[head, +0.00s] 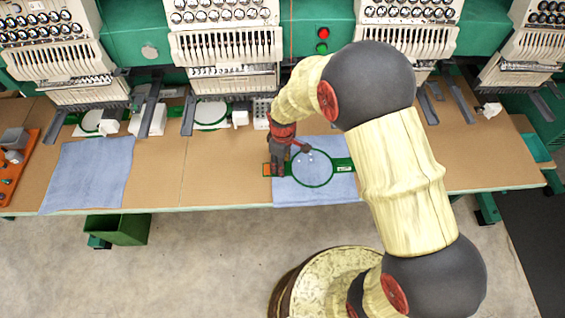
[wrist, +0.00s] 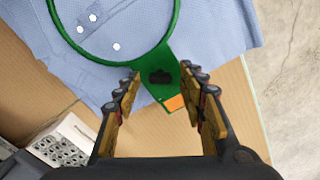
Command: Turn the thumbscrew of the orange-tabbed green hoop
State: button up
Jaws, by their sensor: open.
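The green hoop (head: 333,172) lies on a blue cloth (head: 310,195) near the front edge of the table. It also shows in the wrist view (wrist: 168,42), with white spots on the cloth inside its ring. Its orange tab (wrist: 175,103) is at the end of the green arm, and a dark thumbscrew (wrist: 160,77) sits where that arm meets the ring. My gripper (wrist: 164,80) is open, with one finger on each side of the thumbscrew and tab. I cannot tell whether either finger touches. In the head view my gripper (head: 279,168) covers the hoop's left end.
Embroidery machine heads (head: 225,45) line the back of the table. Another blue cloth (head: 87,175) lies at left, with an orange tray (head: 15,170) beyond it. Brown tabletop (head: 190,180) between the cloths is clear.

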jog(key=shift+c, duration=0.3)
grip_shut()
jog(key=shift+m, duration=0.3)
jog(key=m+p, duration=0.1)
jog(key=m, duration=0.4)
jog(key=m+p, duration=0.1)
jog(key=m, duration=0.5)
dwell(0.5)
jog(key=shift+m, duration=0.3)
jog(key=shift+o, duration=0.3)
grip_release()
